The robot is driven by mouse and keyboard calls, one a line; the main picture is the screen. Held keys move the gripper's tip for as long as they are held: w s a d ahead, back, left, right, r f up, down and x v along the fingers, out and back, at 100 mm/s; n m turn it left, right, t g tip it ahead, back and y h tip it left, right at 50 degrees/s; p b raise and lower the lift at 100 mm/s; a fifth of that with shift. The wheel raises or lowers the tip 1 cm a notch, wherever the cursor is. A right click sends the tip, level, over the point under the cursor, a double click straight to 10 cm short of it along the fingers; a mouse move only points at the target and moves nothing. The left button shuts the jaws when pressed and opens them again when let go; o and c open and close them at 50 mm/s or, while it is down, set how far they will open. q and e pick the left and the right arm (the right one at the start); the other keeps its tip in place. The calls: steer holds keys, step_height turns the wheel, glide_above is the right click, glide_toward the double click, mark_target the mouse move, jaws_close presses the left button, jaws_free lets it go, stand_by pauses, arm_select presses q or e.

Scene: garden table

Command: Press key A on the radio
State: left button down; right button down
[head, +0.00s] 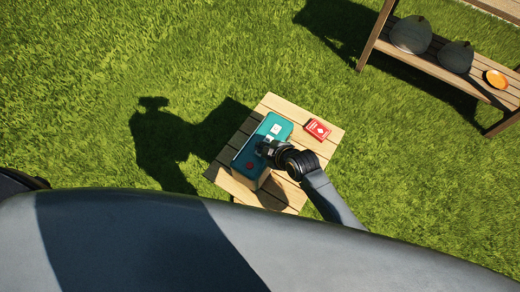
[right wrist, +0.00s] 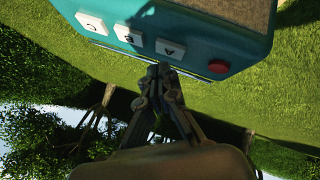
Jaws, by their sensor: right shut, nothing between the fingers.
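The teal radio (head: 272,123) lies on the small wooden table in the head view. In the right wrist view the radio (right wrist: 207,25) appears upside down, with a row of white keys: C (right wrist: 92,22), B (right wrist: 128,34) and A (right wrist: 171,48), and a red button (right wrist: 218,66) beside A. My right gripper (head: 264,149) is over the radio and hides part of its top. In the wrist view my right gripper (right wrist: 160,69) is shut and empty, its tips at the radio's edge close to key A. I cannot tell whether they touch. My left gripper is out of view.
A red box (head: 318,129) lies on the table (head: 285,107) to the right of the radio. A wooden shelf (head: 425,62) with two dark round objects and an orange one stands at the upper right. Open grass surrounds the table.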

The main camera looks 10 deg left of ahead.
steer(key=shift+f, duration=0.15)
steer(key=shift+f, duration=0.3)
steer(key=shift+f+b, duration=0.35)
steer(key=shift+b, duration=0.15)
stand_by(0.4)
steer(key=shift+r, duration=0.1)
steer(key=shift+r+p, duration=0.7)
steer(key=shift+p, duration=0.1)
steer(key=shift+r, duration=0.1)
step_height(320, 180, up, 5)
steer(key=p, duration=0.5)
